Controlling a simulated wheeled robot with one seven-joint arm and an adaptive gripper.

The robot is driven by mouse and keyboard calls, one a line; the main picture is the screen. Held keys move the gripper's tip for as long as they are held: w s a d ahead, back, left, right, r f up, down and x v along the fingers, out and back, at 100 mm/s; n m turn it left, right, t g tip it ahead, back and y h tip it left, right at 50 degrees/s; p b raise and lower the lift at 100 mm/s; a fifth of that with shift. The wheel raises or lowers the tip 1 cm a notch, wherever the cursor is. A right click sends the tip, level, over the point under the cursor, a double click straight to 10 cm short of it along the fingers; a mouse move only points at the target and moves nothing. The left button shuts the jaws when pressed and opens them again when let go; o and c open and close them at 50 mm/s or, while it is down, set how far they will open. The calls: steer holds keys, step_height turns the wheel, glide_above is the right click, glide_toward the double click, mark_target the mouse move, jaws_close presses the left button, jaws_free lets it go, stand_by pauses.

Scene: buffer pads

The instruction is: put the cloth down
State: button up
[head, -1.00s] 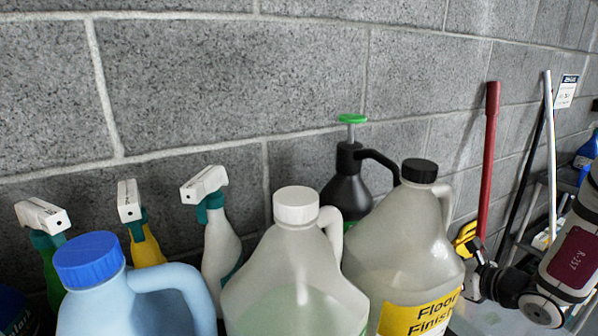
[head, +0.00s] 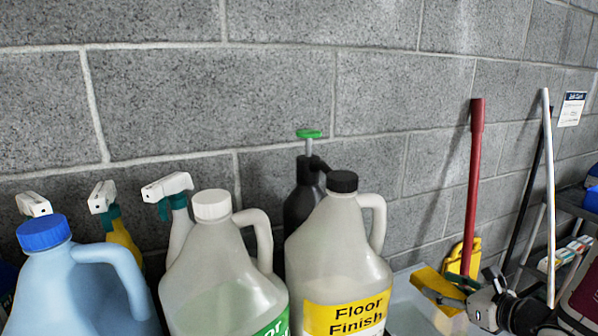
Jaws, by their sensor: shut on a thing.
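My gripper (head: 474,292) is at the lower right of the head view, right of the Floor Finish jug. It is seen from the side, and its fingers are partly hidden. A flat yellow piece (head: 432,283), which I take to be the cloth, shows at the fingertips, above a pale surface. Its lower part is hard to make out, and I cannot tell whether it touches that surface.
The Floor Finish jug (head: 338,245), a green-labelled jug (head: 218,265) and a blue jug (head: 70,285) stand along the front. Spray bottles (head: 178,215) and a black pump bottle (head: 303,200) are behind. A red handle (head: 473,180) and white pole (head: 549,190) lean at the wall.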

steer(key=s+a+n+p, duration=0.1)
steer(key=a+p, duration=0.2)
steer(key=a, duration=1)
steer(key=shift+s+a+g+y+p, duration=0.15)
steer(key=shift+a+g+y+p, duration=0.15)
steer(key=shift+a+y, duration=0.1)
steer(key=shift+d, duration=0.1)
